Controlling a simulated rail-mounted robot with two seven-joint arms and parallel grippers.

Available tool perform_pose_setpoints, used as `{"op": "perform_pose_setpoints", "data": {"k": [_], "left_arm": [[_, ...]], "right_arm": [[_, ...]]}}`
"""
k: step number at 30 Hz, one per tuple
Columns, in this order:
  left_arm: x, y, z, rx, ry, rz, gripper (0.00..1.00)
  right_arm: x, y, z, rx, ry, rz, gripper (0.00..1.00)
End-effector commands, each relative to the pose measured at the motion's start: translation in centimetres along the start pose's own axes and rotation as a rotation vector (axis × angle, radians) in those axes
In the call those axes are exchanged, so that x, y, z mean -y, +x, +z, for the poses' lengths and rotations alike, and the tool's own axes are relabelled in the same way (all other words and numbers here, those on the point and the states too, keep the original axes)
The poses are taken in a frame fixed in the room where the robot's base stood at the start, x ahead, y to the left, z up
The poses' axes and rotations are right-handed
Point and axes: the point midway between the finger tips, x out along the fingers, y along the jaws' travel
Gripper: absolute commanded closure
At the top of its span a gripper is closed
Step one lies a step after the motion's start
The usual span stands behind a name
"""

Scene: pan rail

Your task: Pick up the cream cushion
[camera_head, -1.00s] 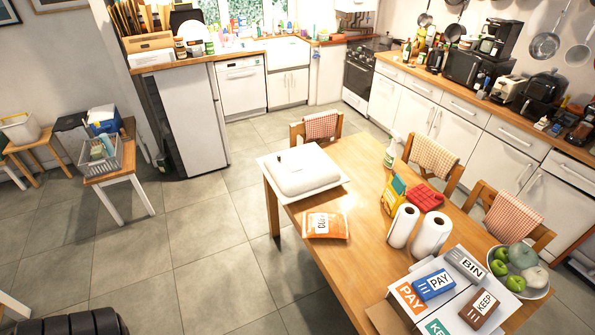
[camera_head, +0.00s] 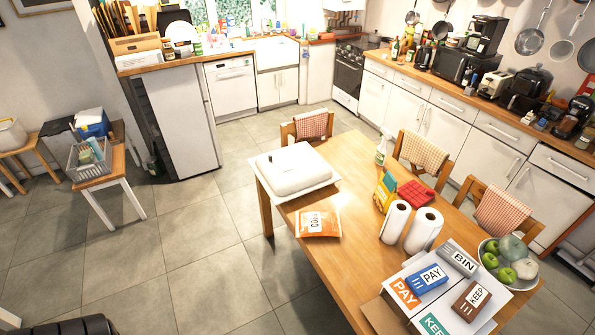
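A puffy off-white square with rounded corners (camera_head: 297,172) lies flat on a thin white sheet or board (camera_head: 327,180) at the far left corner of the wooden table. It looks like the cream cushion, though I cannot be sure of its material. A small dark mark shows near its upper left edge. Nothing covers it. Neither of my grippers is in view.
On the wooden table (camera_head: 345,258) are an orange-and-white packet (camera_head: 318,224), two paper rolls (camera_head: 395,222), a yellow packet (camera_head: 385,190), a box with labelled blocks (camera_head: 428,279) and a fruit bowl (camera_head: 512,264). Chairs stand around it. The tiled floor (camera_head: 205,270) at left is open.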

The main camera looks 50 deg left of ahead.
Motion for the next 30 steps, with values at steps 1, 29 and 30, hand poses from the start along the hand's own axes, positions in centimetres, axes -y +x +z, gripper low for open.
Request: {"op": "perform_pose_setpoints", "data": {"k": [1,29,30], "left_arm": [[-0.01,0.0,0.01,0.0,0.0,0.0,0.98],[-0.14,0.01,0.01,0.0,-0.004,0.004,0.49],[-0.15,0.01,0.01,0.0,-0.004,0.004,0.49]], "right_arm": [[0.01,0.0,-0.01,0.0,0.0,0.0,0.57],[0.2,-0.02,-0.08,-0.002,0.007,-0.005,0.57],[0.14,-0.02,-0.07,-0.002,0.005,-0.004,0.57]]}}
